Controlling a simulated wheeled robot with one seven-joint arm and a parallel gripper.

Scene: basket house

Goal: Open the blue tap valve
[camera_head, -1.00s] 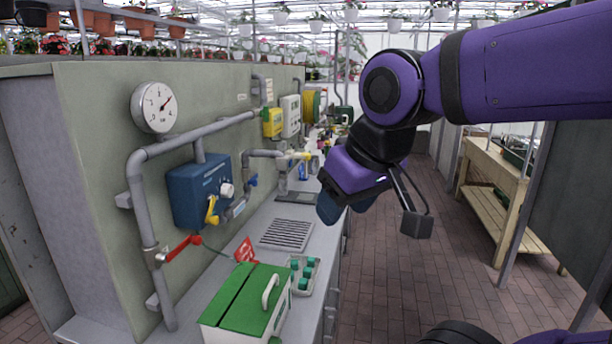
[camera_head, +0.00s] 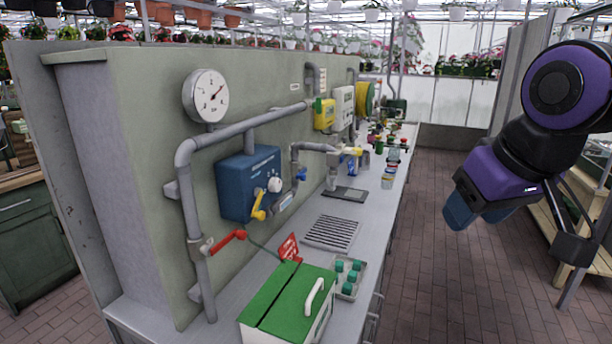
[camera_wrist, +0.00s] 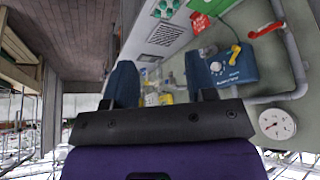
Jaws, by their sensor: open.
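A small blue valve handle (camera_head: 301,173) sits on the grey pipe just right of the blue control box (camera_head: 248,185). A second blue handle (camera_head: 351,165) shows farther back near the yellow-tipped tap; I cannot tell which one is the blue tap valve. My gripper (camera_head: 478,212) hangs over the brick aisle, right of the counter and well apart from both handles. In the wrist view my gripper (camera_wrist: 164,82) has its two dark blue fingers spread with nothing between them. The blue box also shows there, upside down (camera_wrist: 236,70), beyond the right finger.
A red lever (camera_head: 228,241) and a yellow lever (camera_head: 258,205) stick out near the box. A green-lidded case (camera_head: 278,300), red tag (camera_head: 289,247) and tray of green-capped vials (camera_head: 346,278) occupy the near counter (camera_head: 375,222). Bottles stand farther back. The aisle (camera_head: 420,270) is clear.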

